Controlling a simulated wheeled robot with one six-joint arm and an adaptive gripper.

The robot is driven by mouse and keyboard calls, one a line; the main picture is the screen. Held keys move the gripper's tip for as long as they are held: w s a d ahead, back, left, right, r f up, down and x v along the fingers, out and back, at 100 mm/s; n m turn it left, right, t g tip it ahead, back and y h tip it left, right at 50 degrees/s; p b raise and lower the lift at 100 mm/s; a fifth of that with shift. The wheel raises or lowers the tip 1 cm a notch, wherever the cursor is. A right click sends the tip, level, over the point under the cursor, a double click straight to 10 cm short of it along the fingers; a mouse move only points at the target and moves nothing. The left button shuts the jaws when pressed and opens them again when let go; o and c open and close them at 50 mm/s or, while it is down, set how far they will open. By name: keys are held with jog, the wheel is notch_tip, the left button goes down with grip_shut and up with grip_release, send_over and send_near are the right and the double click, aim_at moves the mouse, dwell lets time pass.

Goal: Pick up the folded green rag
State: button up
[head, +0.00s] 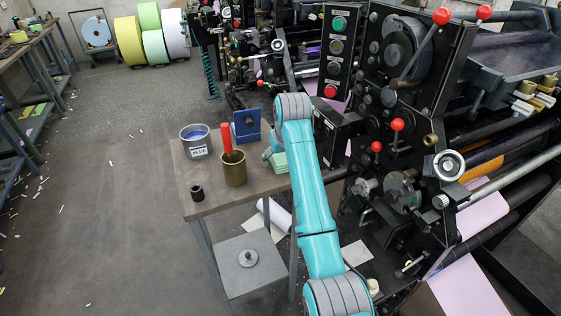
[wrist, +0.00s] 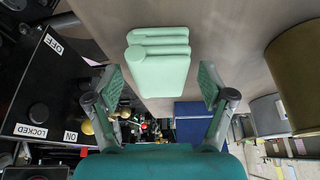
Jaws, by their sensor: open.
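The folded green rag (head: 280,162) lies on the small table beside the printing machine in the head view, partly hidden by my teal arm. In the wrist view the pale green folded rag (wrist: 160,65) shows close up, lying on the tabletop. My gripper (wrist: 158,88) is open, with one finger to the left and one to the right of the rag in that view. The rag is between the fingers in the picture; I cannot tell whether they touch it. In the head view my gripper is mostly hidden behind my arm.
The black machine (head: 400,120) stands close on the right. Floor at left is open.

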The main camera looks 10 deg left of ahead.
jog(key=c, duration=1.2)
jog(key=shift+r, duration=0.15)
jog(key=shift+c, duration=0.2)
notch_tip(320, 180, up, 10)
jog(key=shift+f, duration=0.1)
